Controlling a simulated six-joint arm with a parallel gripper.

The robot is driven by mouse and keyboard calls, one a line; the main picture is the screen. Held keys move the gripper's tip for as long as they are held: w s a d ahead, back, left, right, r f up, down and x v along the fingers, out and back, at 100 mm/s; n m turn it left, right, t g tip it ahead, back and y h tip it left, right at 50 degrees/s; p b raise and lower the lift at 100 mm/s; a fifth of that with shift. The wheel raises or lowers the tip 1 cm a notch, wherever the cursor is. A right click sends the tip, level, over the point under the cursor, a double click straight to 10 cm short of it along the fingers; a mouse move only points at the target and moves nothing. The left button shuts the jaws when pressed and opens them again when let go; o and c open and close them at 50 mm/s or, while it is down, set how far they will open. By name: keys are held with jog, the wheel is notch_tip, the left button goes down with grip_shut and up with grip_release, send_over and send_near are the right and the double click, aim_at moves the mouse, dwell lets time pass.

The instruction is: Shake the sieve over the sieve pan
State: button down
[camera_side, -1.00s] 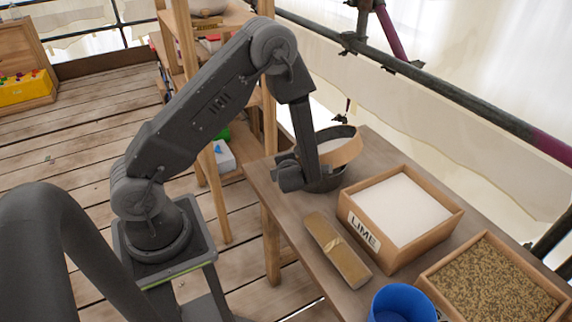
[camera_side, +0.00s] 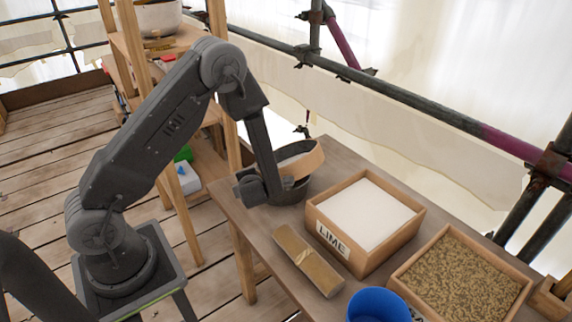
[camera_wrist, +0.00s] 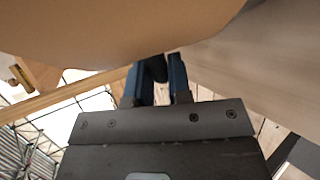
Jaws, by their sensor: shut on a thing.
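The sieve's tan underside or rim (camera_wrist: 120,30) fills the top of that view. My arm hides part of the sieve and pan in the side view. I cannot tell whether sieve and pan touch.
A wooden box of white powder marked LIME (camera_side: 366,214) stands right of the pan. A box of brown grit (camera_side: 462,278), a blue bucket (camera_side: 377,305) and a tan wrapped block (camera_side: 308,260) are nearer. Scaffold rails run behind the bench.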

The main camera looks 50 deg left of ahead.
jog(key=shift+w+a+r, duration=0.1)
jog(key=shift+w+a, duration=0.1)
jog(key=shift+a, duration=0.75)
jog(key=shift+w+d, duration=0.15)
jog(key=shift+d, duration=0.35)
jog(key=shift+s+a, duration=0.25)
jog(key=shift+a, duration=0.25)
jog(key=shift+d, duration=1.25)
